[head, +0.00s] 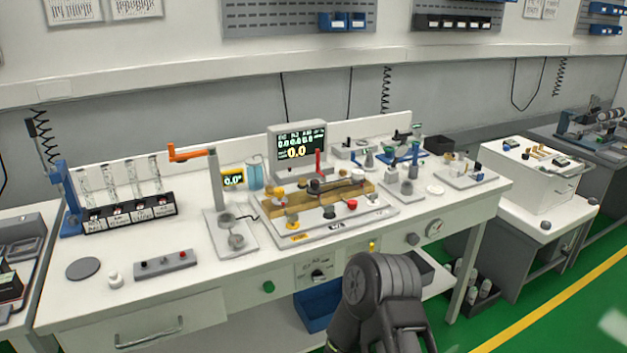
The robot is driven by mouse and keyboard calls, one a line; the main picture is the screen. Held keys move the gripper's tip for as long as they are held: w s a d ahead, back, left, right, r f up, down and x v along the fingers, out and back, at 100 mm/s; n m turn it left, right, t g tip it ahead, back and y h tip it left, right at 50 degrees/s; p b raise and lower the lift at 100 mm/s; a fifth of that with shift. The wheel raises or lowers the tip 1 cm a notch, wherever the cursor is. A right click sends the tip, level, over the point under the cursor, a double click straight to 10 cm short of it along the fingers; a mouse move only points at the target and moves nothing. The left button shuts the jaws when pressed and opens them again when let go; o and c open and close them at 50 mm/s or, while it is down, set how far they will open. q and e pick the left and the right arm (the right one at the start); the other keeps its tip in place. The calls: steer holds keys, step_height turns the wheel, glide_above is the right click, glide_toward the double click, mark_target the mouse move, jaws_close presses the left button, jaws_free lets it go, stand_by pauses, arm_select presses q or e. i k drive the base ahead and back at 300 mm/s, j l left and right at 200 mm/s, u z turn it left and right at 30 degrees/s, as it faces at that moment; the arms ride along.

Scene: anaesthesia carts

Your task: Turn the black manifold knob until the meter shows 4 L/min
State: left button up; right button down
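A brass manifold block (331,198) sits on a pale base plate on the white bench, near the middle of the head view. A black knob (314,186) shows on the manifold, between a yellow knob (279,191) and a pale fitting (357,175). It is small here, and its pointer angle cannot be read. A dark link of one of my arms rises at the bottom centre, in front of the bench and apart from the manifold. Neither gripper can be made out.
A grey post with an orange lever (191,153) stands left of the manifold, beside a small yellow display (232,178). A red handle (318,163) rises behind the black knob. Flow tubes (120,178) stand at the left.

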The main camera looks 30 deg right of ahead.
mark_target(315, 183)
steer(key=i+l+u, duration=0.1)
steer(key=l+u, duration=0.2)
steer(key=l, duration=0.75)
steer(key=l+u, duration=0.3)
steer(key=l, duration=0.7)
